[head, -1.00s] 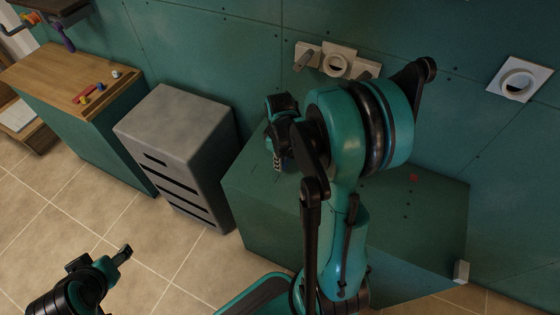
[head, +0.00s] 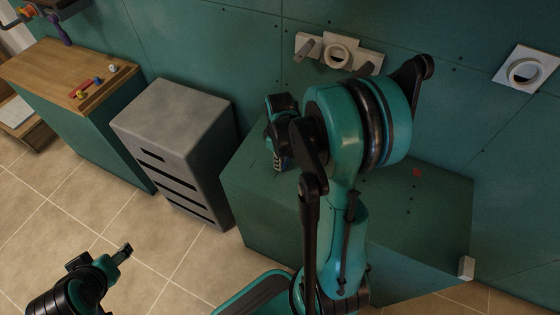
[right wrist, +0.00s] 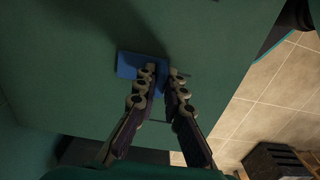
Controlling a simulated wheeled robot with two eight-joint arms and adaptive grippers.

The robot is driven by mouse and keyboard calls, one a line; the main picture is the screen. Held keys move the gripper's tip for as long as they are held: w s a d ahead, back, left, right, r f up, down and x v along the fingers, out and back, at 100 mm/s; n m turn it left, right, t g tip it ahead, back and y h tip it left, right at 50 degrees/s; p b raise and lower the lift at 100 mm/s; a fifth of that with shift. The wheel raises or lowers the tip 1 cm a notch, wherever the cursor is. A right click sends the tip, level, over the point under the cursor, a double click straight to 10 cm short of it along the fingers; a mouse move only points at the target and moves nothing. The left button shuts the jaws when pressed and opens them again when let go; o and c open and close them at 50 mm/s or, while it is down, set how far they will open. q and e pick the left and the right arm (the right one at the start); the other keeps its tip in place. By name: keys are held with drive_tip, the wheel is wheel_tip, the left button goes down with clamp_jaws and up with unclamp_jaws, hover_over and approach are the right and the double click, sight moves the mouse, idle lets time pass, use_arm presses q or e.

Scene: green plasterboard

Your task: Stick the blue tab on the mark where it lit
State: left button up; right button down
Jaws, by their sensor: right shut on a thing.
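A blue tab (right wrist: 128,65) shows in the right wrist view as a flat blue piece at my right fingertips. My right gripper (right wrist: 163,78) is shut on it, close over a green surface. I cannot tell whether the tab touches that surface. In the head view the right gripper (head: 281,160) is over the left part of the green block's top (head: 390,215), mostly hidden by its own arm; the tab does not show there. A small red mark (head: 417,172) and several dark dots lie on the block's top, right of my arm. My left gripper (head: 124,252) is low at left, away from the block; its jaws are unclear.
A grey drawer cabinet (head: 175,115) stands left of the block. A wooden-topped counter (head: 55,65) with small coloured pieces is further left. The green wall (head: 225,50) behind carries a white ring fitting (head: 525,75) and a bracketed one (head: 312,47). Tiled floor is open at front left.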

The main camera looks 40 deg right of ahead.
drive_tip(key=c, duration=1.5)
unclamp_jaws()
drive_tip(key=shift+c, duration=0.2)
wheel_tip(320, 180, up, 12)
drive_tip(key=s+a+r+m+t, duration=0.1)
drive_tip(key=s+a+m+t, duration=0.1)
drive_tip(key=a, duration=0.5)
drive_tip(key=s+a+r+m+t, duration=0.1)
drive_tip(key=s+a+m+t, duration=0.2)
drive_tip(key=a+t, duration=0.2)
drive_tip(key=a, duration=0.3)
drive_tip(key=shift+s+a, duration=0.3)
drive_tip(key=shift+s, duration=0.05)
